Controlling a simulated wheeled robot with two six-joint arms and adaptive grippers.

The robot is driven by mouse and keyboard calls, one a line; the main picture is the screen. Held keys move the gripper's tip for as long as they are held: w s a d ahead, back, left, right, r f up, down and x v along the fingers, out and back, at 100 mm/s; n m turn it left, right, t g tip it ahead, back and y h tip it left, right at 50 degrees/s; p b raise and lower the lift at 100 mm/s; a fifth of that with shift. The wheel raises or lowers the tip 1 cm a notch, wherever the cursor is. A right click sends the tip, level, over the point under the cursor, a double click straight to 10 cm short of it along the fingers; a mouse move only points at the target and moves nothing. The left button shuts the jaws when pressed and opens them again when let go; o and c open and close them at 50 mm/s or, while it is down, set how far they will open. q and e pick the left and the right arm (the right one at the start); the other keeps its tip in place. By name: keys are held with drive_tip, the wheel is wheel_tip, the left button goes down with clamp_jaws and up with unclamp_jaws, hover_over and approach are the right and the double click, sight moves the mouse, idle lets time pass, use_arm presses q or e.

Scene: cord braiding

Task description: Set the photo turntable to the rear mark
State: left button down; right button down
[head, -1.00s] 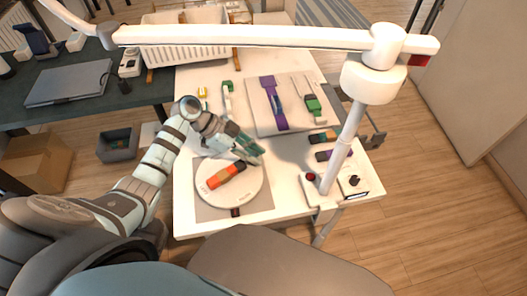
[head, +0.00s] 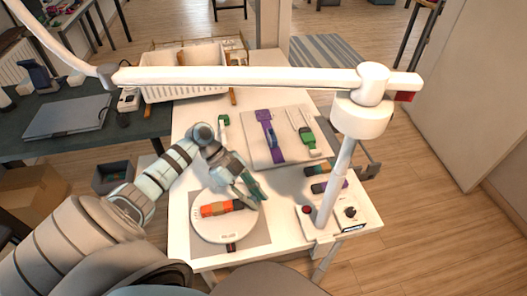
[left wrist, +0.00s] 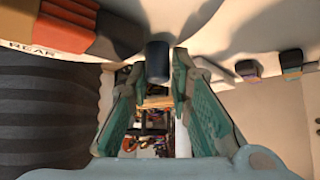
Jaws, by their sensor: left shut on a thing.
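The photo turntable is a round white disc (head: 222,229) on a grey mat (head: 258,235), with small printed marks on its rim. An orange, red and dark block (head: 222,208) lies across the disc. In the left wrist view the word REAR shows on the turntable (left wrist: 68,57), beside the block (left wrist: 68,22). My left gripper (head: 252,191) is at the disc's far right edge. Its green fingers (left wrist: 157,80) are shut on a dark upright peg (left wrist: 157,62) at the disc's edge. The fingers hide the peg in the head view. My right gripper is out of view.
A white lamp arm (head: 240,76) crosses above the table, its post (head: 336,185) standing on a base at the right. A pale board (head: 287,142) with purple and green pieces lies behind the turntable. A white basket (head: 185,85) stands at the back.

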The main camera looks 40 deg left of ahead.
use_arm(q)
drive_tip(key=shift+s+f+g, duration=0.25)
drive_tip(key=shift+g, duration=0.05)
idle(0.4)
drive_tip(key=c, duration=1.5)
unclamp_jaws()
drive_tip(key=shift+a+r, duration=0.1)
drive_tip(key=shift+w+a+r, duration=0.1)
drive_tip(key=shift+a+r, duration=0.15)
drive_tip(key=v, duration=1.1)
